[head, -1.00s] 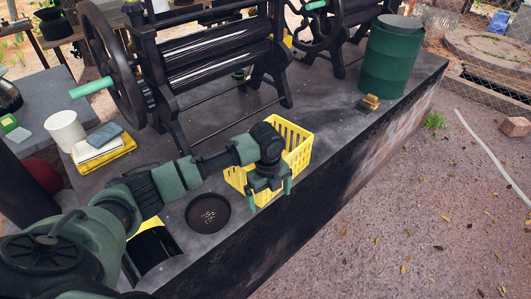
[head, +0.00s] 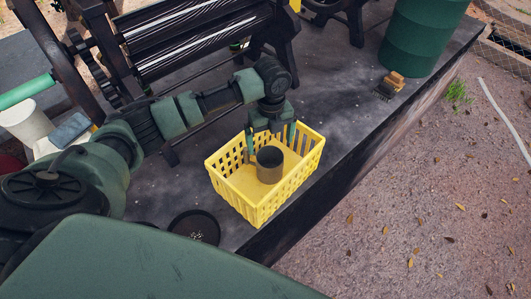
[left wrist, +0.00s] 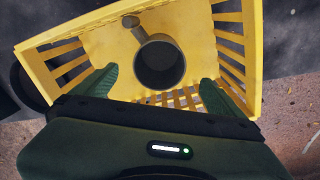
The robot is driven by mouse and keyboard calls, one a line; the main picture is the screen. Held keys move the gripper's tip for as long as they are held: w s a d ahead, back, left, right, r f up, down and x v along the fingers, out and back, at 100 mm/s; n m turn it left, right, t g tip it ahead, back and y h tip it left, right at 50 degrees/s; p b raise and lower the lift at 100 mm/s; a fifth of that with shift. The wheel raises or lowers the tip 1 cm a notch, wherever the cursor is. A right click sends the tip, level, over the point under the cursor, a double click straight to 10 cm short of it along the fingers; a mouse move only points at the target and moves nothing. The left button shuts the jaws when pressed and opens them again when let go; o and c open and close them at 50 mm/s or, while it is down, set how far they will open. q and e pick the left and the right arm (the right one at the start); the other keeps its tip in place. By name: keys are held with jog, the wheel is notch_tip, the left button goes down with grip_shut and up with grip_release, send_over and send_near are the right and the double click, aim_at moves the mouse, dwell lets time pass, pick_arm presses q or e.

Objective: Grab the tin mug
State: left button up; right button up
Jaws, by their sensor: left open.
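The tin mug (head: 270,165) is a dull grey-brown cylinder standing upright inside a yellow basket (head: 262,209) on the dark counter. In the left wrist view the mug (left wrist: 160,64) shows its open mouth, with its handle pointing up and to the left. My left gripper (head: 271,142) is over the basket, pointing down, at the mug's far side in the head view. In the left wrist view its two green fingers (left wrist: 158,88) are spread wide, one on each side below the mug, with nothing between them. My right gripper is not in view.
A black round dish (head: 194,229) lies left of the basket. The roller machine (head: 196,47) stands behind my arm. A brush (head: 389,86) and a green drum (head: 421,38) are at the right. The counter drops off along its front edge.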

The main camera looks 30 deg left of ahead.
pick_arm(q)
jog(key=b, duration=0.6)
send_near(268, 165)
jog(key=shift+s+d+r, duration=0.55)
jog(key=shift+s+d, duration=0.25)
jog(key=shift+s+f, duration=0.1)
jog(key=shift+f, duration=0.4)
notch_tip(268, 165, down, 6)
jog(key=shift+s+a+f+p, duration=0.15)
jog(key=shift+p, duration=0.9)
jog(key=shift+f, duration=0.2)
jog(key=c, duration=1.4)
jog(key=shift+c, duration=0.4)
jog(key=shift+r, duration=0.15)
